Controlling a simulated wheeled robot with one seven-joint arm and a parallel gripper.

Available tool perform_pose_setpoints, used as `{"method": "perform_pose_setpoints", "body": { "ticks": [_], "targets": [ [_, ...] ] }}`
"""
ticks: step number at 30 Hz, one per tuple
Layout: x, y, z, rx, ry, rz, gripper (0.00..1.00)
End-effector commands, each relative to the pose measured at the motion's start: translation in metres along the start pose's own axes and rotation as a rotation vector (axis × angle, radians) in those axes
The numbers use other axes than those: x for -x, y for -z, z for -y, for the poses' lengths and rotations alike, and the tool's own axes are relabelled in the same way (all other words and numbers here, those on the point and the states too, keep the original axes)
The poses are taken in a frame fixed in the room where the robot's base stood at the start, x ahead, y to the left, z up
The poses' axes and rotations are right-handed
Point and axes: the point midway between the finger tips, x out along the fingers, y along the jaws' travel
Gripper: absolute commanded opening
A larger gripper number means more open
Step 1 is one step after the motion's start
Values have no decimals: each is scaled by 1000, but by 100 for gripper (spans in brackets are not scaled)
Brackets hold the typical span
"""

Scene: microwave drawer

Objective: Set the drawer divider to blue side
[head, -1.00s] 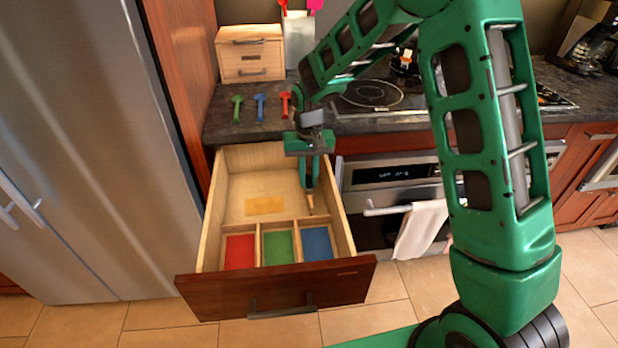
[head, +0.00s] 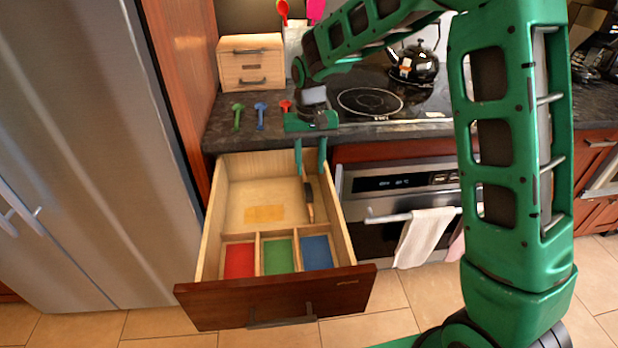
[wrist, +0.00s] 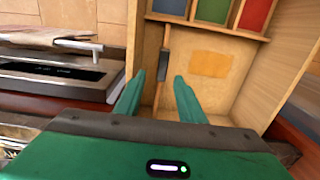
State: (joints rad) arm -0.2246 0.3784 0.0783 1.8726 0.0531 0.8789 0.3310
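The open drawer (head: 204,240) has red (head: 239,261), green (head: 278,257) and blue (head: 315,252) compartments along its front. A narrow piece with a dark middle and wooden end (head: 309,202), apparently the divider, stands near the right wall, behind the blue compartment. It also shows in the wrist view (wrist: 163,66), near the blue-side wall. My gripper (head: 311,170) is open and empty, fingers pointing down over the drawer's back right. In the wrist view the piece appears between the fingertips (wrist: 158,84) but beyond them, apart from both. Its lower part is hard to make out.
A yellow patch (head: 264,213) lies on the drawer floor. Green (head: 238,117), blue (head: 260,115) and red (head: 285,107) small tools lie on the counter behind. A fridge (head: 90,150) stands left; an oven with a towel (head: 425,236) is right.

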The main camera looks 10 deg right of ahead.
Motion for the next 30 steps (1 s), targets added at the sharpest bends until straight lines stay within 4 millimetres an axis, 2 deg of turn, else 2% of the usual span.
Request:
{"method": "perform_pose_setpoints", "body": {
  "ticks": [3,6,20,23,26,30],
  "targets": [
    [17,1,0,0,1,-3,36],
    [24,1,0,-1,0,0,36],
    [30,-1,-5,-6,-2,0,36],
    [39,-8,-25,-26,-10,-5,36],
    [54,-24,-63,-64,-24,-11,36],
    [76,-62,-127,-135,-44,-16,36]
  ]
}}
